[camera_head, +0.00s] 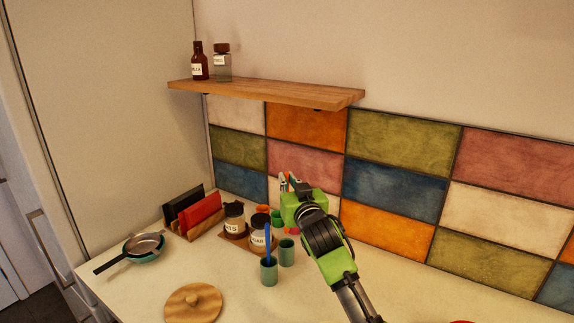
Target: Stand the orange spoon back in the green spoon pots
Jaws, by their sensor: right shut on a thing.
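My left gripper is out of view.
A rack with red and black boards (200,212), a pan (143,246) and a round wooden lid (193,303) lie farther left. A wooden shelf (270,93) juts out above.

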